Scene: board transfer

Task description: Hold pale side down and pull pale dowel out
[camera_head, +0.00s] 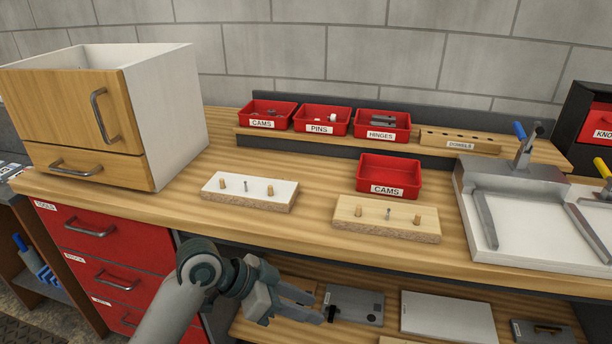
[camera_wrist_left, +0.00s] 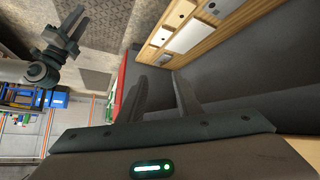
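The pale side is a pale wood board (camera_head: 350,224) lying flat near the front edge of the bench. A pale dowel (camera_head: 418,221) stands upright at its right end and another dowel (camera_head: 358,210) at its left end, with a metal pin between them. My left gripper (camera_head: 312,303) is in front of the bench edge, below the boards and touching neither. Its fingers show apart and empty in the left wrist view (camera_wrist_left: 165,95). My right gripper (camera_wrist_left: 80,22) shows only in the left wrist view, at upper left, with its fingers apart and nothing between them.
A white board (camera_head: 247,205) with dowels and a pin lies to the left. An empty red CAMS bin (camera_head: 389,191) stands right behind the pale board. A clamp fixture (camera_head: 540,215) is at right and a cabinet (camera_head: 165,130) at left. A lower shelf holds several panels.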

